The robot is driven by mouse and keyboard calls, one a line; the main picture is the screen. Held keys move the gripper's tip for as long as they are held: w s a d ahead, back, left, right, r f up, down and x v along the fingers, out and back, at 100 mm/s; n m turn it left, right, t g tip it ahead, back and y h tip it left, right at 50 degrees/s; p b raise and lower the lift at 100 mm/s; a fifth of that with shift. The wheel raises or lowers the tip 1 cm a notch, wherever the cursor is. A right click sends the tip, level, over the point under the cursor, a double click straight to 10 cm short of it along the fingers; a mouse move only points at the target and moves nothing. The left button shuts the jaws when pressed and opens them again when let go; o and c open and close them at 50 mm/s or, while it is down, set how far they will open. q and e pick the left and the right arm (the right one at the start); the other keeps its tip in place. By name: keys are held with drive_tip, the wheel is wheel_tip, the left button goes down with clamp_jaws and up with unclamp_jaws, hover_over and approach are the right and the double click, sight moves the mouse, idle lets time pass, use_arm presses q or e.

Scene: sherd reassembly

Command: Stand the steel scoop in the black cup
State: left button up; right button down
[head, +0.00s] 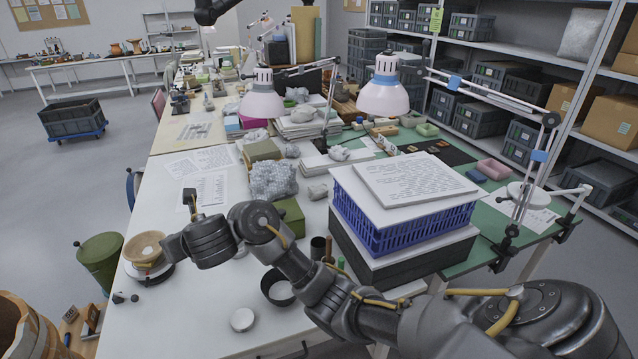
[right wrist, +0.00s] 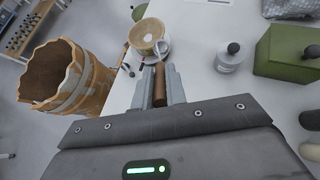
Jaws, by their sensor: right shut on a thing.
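My right gripper (right wrist: 160,88) is shut on the brown handle of the steel scoop (right wrist: 160,82) in the right wrist view. A small pale metal end of the scoop shows just past the fingertips, against the bowl behind it. In the head view my right arm reaches across the white table to its left side, and the scoop cannot be made out there. A round, open black cup (head: 277,289) stands on the white table, below my right forearm in the picture. It looks empty. My left gripper is not in view.
A tan bowl (head: 145,247) sits on a round stand at the table's left edge, close to my right gripper. A dark narrow container (head: 318,248) and a blue crate (head: 400,222) stand right of the cup. A white disc (head: 242,319) lies in front of it.

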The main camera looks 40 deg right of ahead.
drive_tip(key=w+d+f+g+h+p, duration=0.1)
drive_tip(key=w+d+g+p, duration=0.15)
drive_tip(key=d+p, duration=0.5)
drive_tip(key=w+d+f+g+p, duration=0.1)
drive_tip(key=d+g+p, duration=0.25)
drive_tip(key=d, duration=0.65)
drive_tip(key=s+d+r+m+g+p, duration=0.1)
drive_tip(key=s+d+g+p, duration=0.1)
drive_tip(key=d, duration=0.6)
drive_tip(key=s+d+r+m+g+h+p, duration=0.1)
drive_tip(key=s+d+g+p, duration=0.1)
drive_tip(key=s+d+p, duration=0.3)
drive_tip(key=s+d, duration=0.1)
drive_tip(key=d, duration=0.3)
drive_tip(key=shift+s+d+r+m, duration=0.15)
drive_tip(key=shift+d+r+m, duration=0.05)
drive_tip(key=shift+m, duration=0.2)
drive_tip(key=shift+f, duration=0.1)
